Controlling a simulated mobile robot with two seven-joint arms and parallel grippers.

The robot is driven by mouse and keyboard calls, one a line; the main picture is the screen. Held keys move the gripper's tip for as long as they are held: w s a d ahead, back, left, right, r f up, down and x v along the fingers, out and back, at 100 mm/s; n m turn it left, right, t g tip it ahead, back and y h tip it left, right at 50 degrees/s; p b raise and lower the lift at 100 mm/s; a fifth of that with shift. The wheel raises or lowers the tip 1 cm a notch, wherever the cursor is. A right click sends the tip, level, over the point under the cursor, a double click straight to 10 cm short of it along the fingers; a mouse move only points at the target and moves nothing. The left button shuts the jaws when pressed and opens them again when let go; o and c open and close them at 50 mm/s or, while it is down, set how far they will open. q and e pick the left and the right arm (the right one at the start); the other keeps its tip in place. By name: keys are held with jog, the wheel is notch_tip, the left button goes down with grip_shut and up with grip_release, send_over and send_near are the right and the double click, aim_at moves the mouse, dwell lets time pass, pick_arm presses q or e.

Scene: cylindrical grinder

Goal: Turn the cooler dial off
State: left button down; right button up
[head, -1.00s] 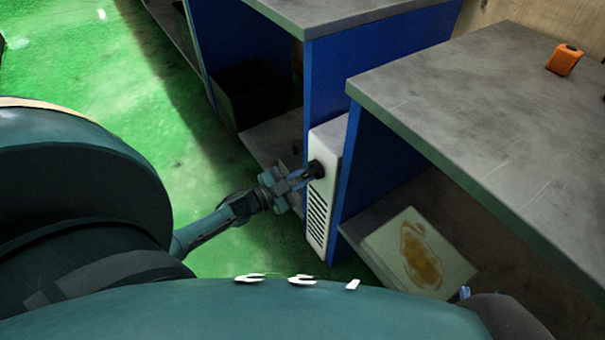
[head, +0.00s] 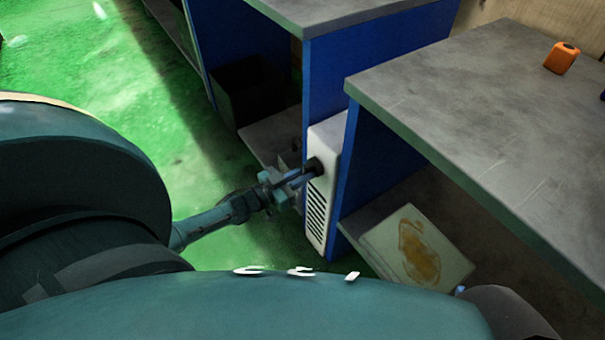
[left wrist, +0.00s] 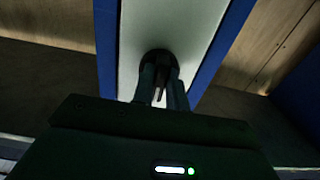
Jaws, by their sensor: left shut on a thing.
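The cooler (head: 318,208) is a white upright box with dark vent slots, set between the blue bench panels. Its black round dial (head: 315,165) sits on the upper front face; the dial also shows in the left wrist view (left wrist: 158,57). My left gripper (head: 308,172) reaches in from the left and is shut on the dial. In the left wrist view, its two fingers (left wrist: 160,88) stand on either side of a part of the dial. The fingers partly hide the dial, and I cannot read any marking on it. My right gripper does not show.
A grey-topped blue bench (head: 480,95) stands at the right with an orange container (head: 562,57) on top. A stained pale board (head: 415,248) lies on its lower shelf. A dark bin (head: 248,95) sits under the other bench. Green floor (head: 200,130) is open at the left.

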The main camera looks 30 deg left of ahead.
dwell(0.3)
pick_arm(q)
jog(key=c, duration=1.4)
grip_release()
jog(key=p+v, duration=0.2)
jog(key=v, duration=1.1)
jog(key=shift+s+a+f, duration=0.1)
